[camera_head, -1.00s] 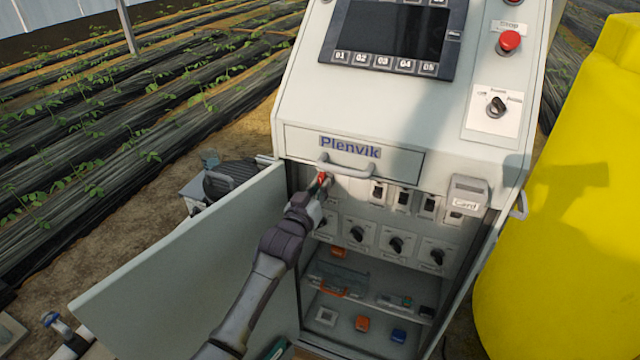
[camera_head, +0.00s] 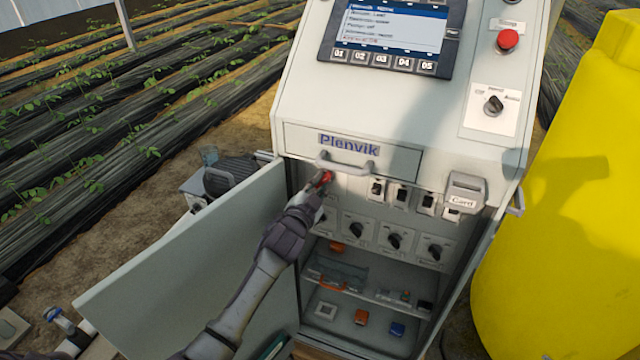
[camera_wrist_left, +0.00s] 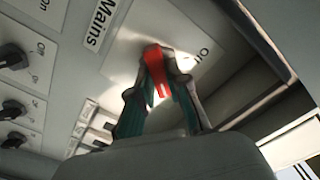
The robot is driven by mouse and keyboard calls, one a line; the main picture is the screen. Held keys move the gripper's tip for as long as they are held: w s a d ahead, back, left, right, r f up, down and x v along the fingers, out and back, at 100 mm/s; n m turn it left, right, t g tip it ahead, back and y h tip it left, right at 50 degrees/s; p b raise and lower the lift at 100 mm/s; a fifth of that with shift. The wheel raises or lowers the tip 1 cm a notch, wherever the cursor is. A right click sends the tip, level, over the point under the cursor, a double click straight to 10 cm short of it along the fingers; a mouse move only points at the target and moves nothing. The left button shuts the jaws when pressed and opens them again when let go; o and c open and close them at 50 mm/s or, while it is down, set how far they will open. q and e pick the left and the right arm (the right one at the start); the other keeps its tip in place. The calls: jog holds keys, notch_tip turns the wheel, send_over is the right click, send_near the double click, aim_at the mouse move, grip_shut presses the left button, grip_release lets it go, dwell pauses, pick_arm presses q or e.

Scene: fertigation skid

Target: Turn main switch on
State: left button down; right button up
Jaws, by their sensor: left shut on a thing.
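The main switch's red handle (camera_wrist_left: 157,70) sits on a pale plate beside a "Mains" label (camera_wrist_left: 99,25) in the left wrist view. My left gripper (camera_wrist_left: 160,75) is shut on this red handle, one finger on each side. In the head view the red handle (camera_head: 323,178) shows at the upper left of the open cabinet, with my left gripper (camera_head: 318,186) at it. The gripper hides part of the switch plate. The control screen (camera_head: 393,27) above is lit and shows lines of text. My right gripper is not in view.
The open cabinet door (camera_head: 190,265) stands left of my left arm. A drawer handle (camera_head: 345,168) is just above the gripper. Rows of breakers and black rotary knobs (camera_head: 394,241) lie to the right. A yellow tank (camera_head: 570,200) stands at the right.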

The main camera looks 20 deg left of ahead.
pick_arm(q)
jog(key=shift+m, duration=0.6)
jog(key=c, duration=1.1)
grip_release()
jog(key=shift+c, duration=0.2)
jog(key=shift+s, duration=0.1)
jog(key=s, duration=1.1)
jog(key=shift+s+a, duration=0.2)
jog(key=shift+s, duration=0.2)
